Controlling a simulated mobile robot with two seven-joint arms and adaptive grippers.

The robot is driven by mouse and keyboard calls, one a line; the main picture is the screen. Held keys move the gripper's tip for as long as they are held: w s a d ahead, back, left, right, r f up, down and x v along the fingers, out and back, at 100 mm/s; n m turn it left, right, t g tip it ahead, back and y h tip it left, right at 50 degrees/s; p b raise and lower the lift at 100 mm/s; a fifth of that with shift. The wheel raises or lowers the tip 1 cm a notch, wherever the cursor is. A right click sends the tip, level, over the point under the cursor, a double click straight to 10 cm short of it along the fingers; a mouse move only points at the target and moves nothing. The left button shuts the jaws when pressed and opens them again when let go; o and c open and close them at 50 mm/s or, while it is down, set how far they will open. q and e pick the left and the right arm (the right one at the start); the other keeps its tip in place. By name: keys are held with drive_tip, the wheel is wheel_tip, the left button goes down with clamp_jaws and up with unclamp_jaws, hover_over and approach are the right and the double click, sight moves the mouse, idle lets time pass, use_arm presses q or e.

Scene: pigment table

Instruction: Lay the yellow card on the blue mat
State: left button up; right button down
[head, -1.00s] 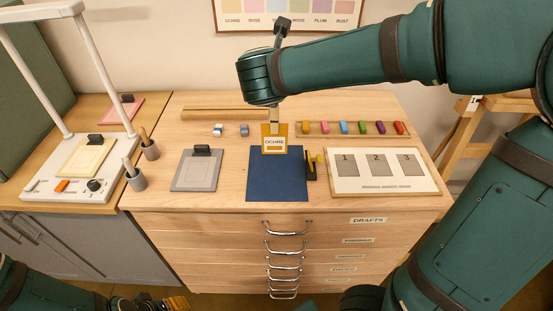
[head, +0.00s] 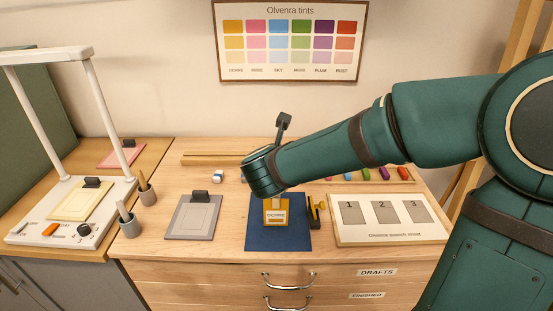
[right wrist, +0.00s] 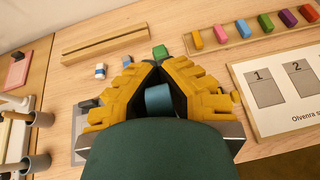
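My left gripper is out of view.
A black and yellow object (head: 316,212) stands close to the mat's right edge. A numbered board (head: 388,233) lies right of it; a grey clipped plate (head: 193,217) lies left. Behind are small blocks (right wrist: 265,23), an eraser (right wrist: 100,71) and a wooden rail (right wrist: 105,43).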

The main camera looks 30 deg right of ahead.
drive_tip(key=shift+f, duration=0.15)
drive_tip(key=c, duration=1.1)
unclamp_jaws()
drive_tip(key=shift+c, duration=0.2)
